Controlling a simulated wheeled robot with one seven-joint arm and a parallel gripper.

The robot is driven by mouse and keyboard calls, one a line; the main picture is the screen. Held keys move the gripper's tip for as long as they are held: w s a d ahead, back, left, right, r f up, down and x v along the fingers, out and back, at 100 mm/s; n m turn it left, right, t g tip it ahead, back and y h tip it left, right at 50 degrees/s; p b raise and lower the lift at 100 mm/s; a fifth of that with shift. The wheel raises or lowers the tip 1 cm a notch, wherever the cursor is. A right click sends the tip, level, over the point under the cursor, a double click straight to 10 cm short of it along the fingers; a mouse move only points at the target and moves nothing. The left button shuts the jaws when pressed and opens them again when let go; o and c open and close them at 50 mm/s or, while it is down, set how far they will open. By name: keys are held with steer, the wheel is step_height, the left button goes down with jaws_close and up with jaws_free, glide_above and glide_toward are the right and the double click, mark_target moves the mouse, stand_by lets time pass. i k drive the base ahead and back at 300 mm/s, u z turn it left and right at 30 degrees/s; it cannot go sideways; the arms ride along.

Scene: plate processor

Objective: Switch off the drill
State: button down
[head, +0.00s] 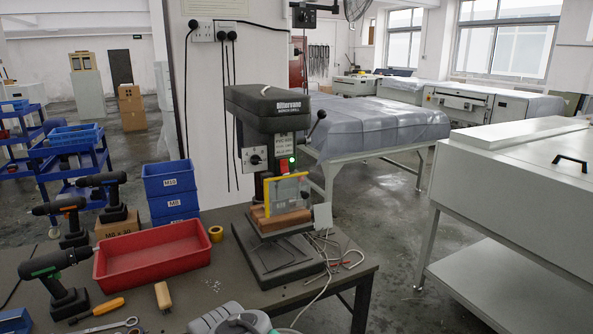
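The drill is a dark bench drill press (266,108) standing on the near table, left of the picture's middle. Its front has a small control box with a red switch part (284,167) and a bright green spot (292,160) beside it. A rotary knob (254,159) sits on a pale plate at the drill's left side. A yellow-framed guard (285,194) hangs below the head, in front of a wooden block (284,221). A feed lever with a black ball (321,114) sticks out at the right.
A red tray (150,262), cordless drills (60,279), blue bins (170,190) and a yellow tape roll (216,233) lie left of the drill press. Loose cables (335,255) lie at its right. A white machine (520,190) stands farther right, with open floor (400,285) between.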

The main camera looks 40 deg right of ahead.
mark_target(284, 162)
steer(key=z, duration=1.05)
steer(key=i, duration=0.4)
steer(key=u, duration=1.1)
